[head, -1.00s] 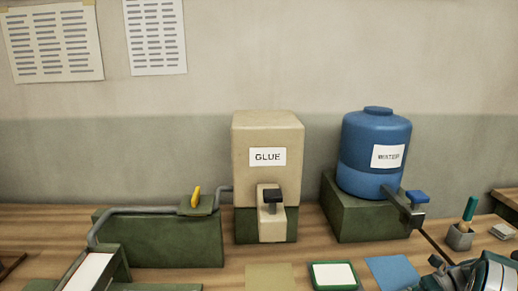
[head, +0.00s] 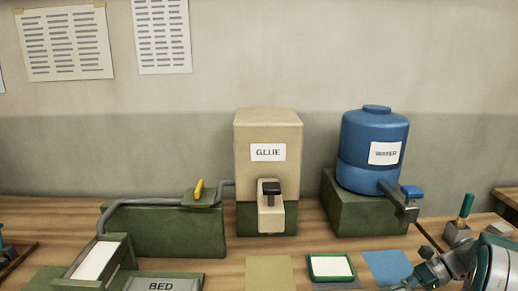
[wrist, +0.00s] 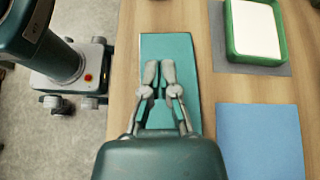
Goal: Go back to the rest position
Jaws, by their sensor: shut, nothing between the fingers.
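My gripper (wrist: 160,76) shows in the wrist view with its two fingers close together and nothing between them. It hangs over a teal mat (wrist: 190,48) on the wooden bench. In the head view my gripper and forearm (head: 492,266) are at the lower right, in front of the blue mat (head: 388,267). The fingertips are too small there to tell their exact spacing.
A glue dispenser (head: 268,190) and a blue water tank (head: 373,150) stand at the back. A green-rimmed tray (head: 312,268) with a white pad and a beige mat (head: 268,272) lie in front. A bed plate (head: 172,284) is at left. A brush pot (head: 457,236) stands at right.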

